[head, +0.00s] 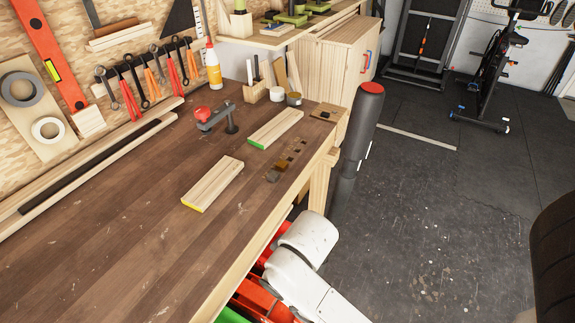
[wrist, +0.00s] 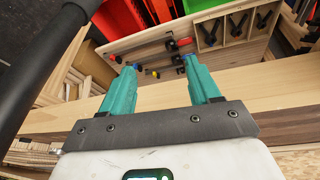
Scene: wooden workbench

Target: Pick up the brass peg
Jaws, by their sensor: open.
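A small brass-coloured piece (head: 282,165), which looks like the brass peg, is at the right edge of the workbench in the head view. It is too small there to tell its exact shape or how it sits. A small dark grey piece (head: 272,176) is right beside it, on the near side. My gripper (wrist: 159,66) shows in the wrist view, with two teal fingers wide apart and nothing between them. It points at the bench's side and the things below it, away from the peg. The peg does not show in the wrist view.
Near the peg, the workbench (head: 120,250) has several dark square holes along its edge. Two wooden boards, one with a yellow end (head: 213,184) and one with a green end (head: 275,129), lie nearby. A red-topped clamp (head: 213,118) stands behind. Red bins (wrist: 120,18) show below the bench.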

